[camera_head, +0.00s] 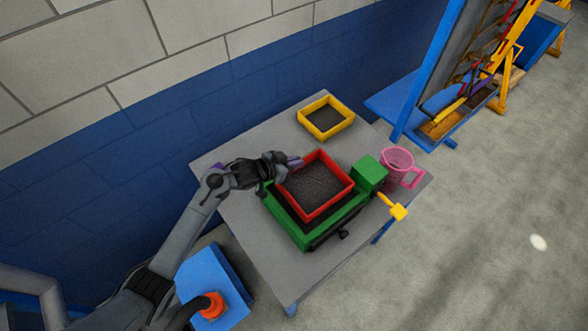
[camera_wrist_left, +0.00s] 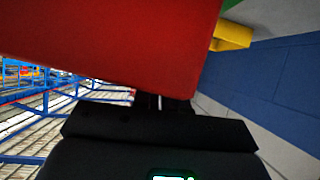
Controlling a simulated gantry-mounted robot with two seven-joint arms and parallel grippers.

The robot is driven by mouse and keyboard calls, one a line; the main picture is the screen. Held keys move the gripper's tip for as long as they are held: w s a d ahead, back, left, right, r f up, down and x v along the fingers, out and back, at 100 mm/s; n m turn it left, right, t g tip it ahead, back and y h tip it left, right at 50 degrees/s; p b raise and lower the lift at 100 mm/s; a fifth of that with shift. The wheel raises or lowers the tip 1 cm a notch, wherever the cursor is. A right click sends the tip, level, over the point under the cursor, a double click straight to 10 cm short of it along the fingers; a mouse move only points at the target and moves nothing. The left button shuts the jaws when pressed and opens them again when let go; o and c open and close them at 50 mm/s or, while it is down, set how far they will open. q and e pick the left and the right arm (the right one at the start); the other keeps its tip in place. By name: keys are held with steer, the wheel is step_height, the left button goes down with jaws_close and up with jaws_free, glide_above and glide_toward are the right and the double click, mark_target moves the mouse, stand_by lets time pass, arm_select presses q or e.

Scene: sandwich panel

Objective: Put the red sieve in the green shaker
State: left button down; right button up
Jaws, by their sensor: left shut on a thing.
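The red sieve (camera_head: 331,164), a square tray with a dark mesh floor, is above the green shaker (camera_head: 330,222) and overlaps its opening in the head view. I cannot tell whether it touches the shaker. My left gripper (camera_head: 290,163) is shut on the sieve's left edge. In the left wrist view, the sieve's red wall (camera_wrist_left: 120,40) fills the upper left, right at the gripper (camera_wrist_left: 160,103). The shaker is a green frame with a green box (camera_head: 369,173) at its right corner. My right gripper does not show.
A yellow sieve (camera_head: 325,117) lies at the back of the grey table (camera_head: 262,128). A blue box with an orange-red knob (camera_head: 211,304) is at lower left.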

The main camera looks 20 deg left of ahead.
arm_select(q)
steer(key=shift+a+f, duration=0.1)
steer(key=shift+f, duration=1.95)
steer(key=c, duration=1.2)
jaws_free()
steer(key=shift+s+a+r, duration=0.2)
steer(key=shift+s+a, duration=0.05)
steer(key=shift+s, duration=0.1)
steer(key=p+v, duration=0.1)
steer(key=v, duration=0.9)
steer(key=shift+s+a+r, duration=0.15)
steer(key=shift+s, duration=0.1)
steer(key=s+d+n+g+y, duration=0.1)
steer(key=s+g+y, duration=0.1)
steer(key=s, duration=0.7)
steer(key=s+n+g+y, duration=0.1)
steer(key=s+g+y, duration=0.1)
steer(key=s, duration=0.8)
steer(key=s+d+n+g+y, duration=0.1)
steer(key=s+g+y, duration=0.1)
steer(key=s, duration=0.7)
steer(key=shift+s+d+f+n+g, duration=0.2)
steer(key=shift+s+d+n+g, duration=0.1)
steer(key=shift+s+g, duration=0.1)
